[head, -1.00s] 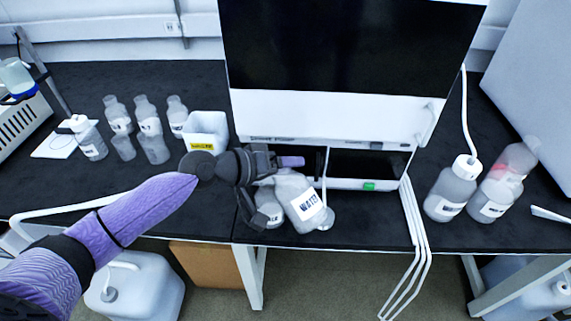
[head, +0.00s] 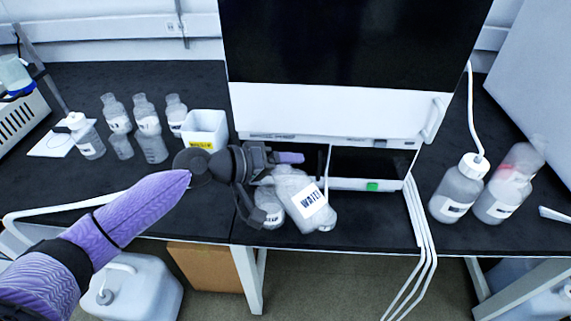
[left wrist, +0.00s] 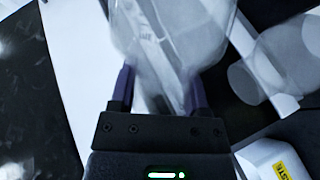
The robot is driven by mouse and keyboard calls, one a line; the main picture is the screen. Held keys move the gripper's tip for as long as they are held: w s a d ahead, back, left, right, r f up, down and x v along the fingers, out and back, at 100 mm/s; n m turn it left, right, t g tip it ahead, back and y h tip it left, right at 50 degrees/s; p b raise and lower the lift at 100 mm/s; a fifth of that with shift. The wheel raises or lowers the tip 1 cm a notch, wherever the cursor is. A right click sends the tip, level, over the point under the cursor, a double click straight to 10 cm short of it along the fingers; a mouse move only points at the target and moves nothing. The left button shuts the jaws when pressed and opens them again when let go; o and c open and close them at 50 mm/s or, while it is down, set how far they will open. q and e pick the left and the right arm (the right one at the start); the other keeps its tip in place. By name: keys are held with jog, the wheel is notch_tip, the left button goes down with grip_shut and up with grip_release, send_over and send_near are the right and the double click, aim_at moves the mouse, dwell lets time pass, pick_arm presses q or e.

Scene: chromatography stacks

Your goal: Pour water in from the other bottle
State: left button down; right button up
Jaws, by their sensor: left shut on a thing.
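My left gripper (head: 275,168) is shut on a translucent bottle labelled WATER (head: 312,200). The bottle is tilted over a second labelled bottle (head: 269,206), which stands at the bench's front edge and is partly hidden behind it and the gripper. I cannot tell whether the bottles touch or whether water flows. In the left wrist view, the held bottle (left wrist: 178,40) is blurred between the two purple fingers (left wrist: 160,90). My right gripper does not show.
A white instrument (head: 330,115) stands behind the bottles. Several bottles (head: 150,135) and a white bin with a yellow label (head: 205,130) are at left. A tubed bottle (head: 458,188) and another bottle (head: 507,185) stand at right. White tubes (head: 428,245) hang over the front edge.

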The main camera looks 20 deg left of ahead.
pick_arm(q)
jog(key=shift+f, duration=0.1)
dwell(0.4)
jog(key=shift+w+a+n+h+b, duration=0.1)
jog(key=shift+n+h+b, duration=0.3)
jog(key=shift+b, duration=0.15)
jog(key=shift+a, duration=0.15)
